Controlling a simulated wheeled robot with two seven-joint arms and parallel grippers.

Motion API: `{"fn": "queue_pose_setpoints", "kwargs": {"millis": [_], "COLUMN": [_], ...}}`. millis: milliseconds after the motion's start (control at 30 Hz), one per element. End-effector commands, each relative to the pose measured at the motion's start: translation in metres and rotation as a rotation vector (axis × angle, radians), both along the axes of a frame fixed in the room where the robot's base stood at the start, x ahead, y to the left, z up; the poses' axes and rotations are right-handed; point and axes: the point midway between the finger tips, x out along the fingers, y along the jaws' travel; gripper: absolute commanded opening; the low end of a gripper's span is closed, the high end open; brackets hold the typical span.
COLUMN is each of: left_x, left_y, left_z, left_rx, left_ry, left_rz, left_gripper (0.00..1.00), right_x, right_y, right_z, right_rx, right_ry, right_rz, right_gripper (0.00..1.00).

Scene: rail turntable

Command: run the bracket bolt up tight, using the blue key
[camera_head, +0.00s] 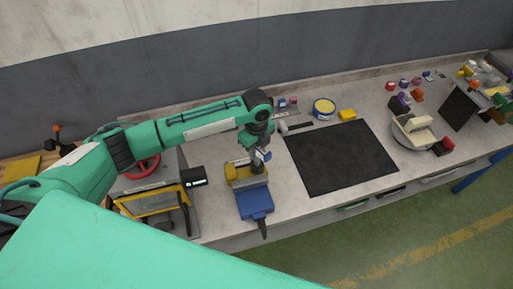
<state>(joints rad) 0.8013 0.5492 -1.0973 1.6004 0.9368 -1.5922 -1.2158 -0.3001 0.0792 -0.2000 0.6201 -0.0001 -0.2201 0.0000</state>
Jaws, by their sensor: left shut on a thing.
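My left gripper (259,161) points down at the bench's front left, above a yellow block-like piece (241,173). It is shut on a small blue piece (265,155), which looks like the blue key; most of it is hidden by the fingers. The yellow piece sits at the back end of a blue vise-like fixture (255,203) with a dark handle toward the front edge. The bracket bolt cannot be made out under the gripper, nor whether the key touches it. My right gripper is not in view.
A black mat (340,157) lies clear at the bench's middle. Behind it are a yellow-blue round tub (324,108) and a yellow block (347,115). A cream machine on a round base (412,130) stands right. A yellow-framed machine (152,203) and a dark display box (194,177) stand left.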

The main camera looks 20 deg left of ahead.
Motion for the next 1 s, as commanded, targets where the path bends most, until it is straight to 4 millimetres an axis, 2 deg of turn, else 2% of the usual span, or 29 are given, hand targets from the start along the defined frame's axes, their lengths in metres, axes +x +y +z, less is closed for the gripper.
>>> {"fn": "queue_pose_setpoints", "kwargs": {"millis": [1000], "left_x": [0.001], "left_y": [0.000], "left_z": [0.047], "left_rx": [0.000], "left_ry": [-0.002], "left_rz": [0.000], "left_gripper": [0.00], "right_x": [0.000], "right_y": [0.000], "right_z": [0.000], "right_rx": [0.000], "right_ry": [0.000], "right_rz": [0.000], "right_gripper": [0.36]}}
